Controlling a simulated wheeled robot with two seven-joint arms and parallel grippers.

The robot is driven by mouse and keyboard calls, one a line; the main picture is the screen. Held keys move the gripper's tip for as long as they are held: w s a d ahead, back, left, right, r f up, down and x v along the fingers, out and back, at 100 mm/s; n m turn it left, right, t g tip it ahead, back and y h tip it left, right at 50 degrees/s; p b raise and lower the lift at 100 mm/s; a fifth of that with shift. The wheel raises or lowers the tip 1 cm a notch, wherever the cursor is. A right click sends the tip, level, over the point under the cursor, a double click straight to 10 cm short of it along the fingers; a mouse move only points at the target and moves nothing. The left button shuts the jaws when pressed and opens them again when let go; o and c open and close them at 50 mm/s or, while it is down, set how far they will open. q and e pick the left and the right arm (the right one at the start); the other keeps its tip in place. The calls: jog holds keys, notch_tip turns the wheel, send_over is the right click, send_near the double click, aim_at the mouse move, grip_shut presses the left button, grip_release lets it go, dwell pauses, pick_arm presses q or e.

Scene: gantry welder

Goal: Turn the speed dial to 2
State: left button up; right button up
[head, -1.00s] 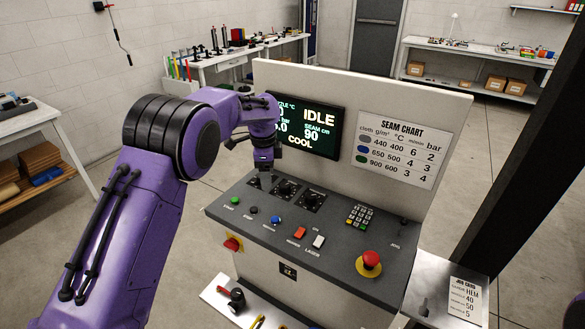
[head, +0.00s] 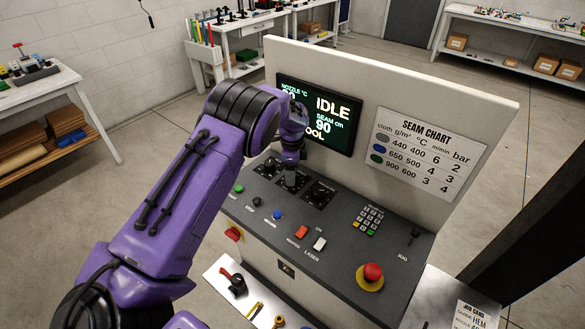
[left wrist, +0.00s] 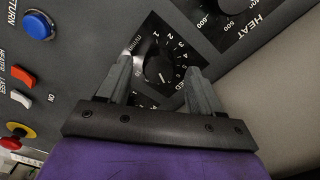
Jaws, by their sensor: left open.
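The speed dial (left wrist: 159,68) is a round dark knob on a black plate with white numbers around it, in the left wrist view. It is the middle one of three dials; in the head view my gripper partly covers its plate (head: 297,182). A pale mark shows on the knob, but I cannot tell surely which number it points at. My left gripper (left wrist: 158,85) is open, with one finger on each side of the knob; contact is not clear. In the head view the left gripper (head: 291,178) points down at the console. My right gripper is not in view.
The heat dial (left wrist: 236,8) is close by, and another dial (head: 320,193) lies to the right. The console (head: 340,225) also bears a blue button (head: 277,215), red switch (head: 301,232), keypad (head: 368,221) and red emergency button (head: 372,272). The screen panel (head: 318,113) rises behind.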

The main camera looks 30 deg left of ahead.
pick_arm(q)
jog(key=shift+w+f, duration=0.3)
jog(key=shift+f, duration=0.3)
jog(key=shift+s+d+r, duration=0.1)
jog(key=shift+s+r, duration=0.15)
jog(key=shift+s, duration=0.25)
jog(key=c, duration=1.1)
jog(key=shift+o, duration=0.2)
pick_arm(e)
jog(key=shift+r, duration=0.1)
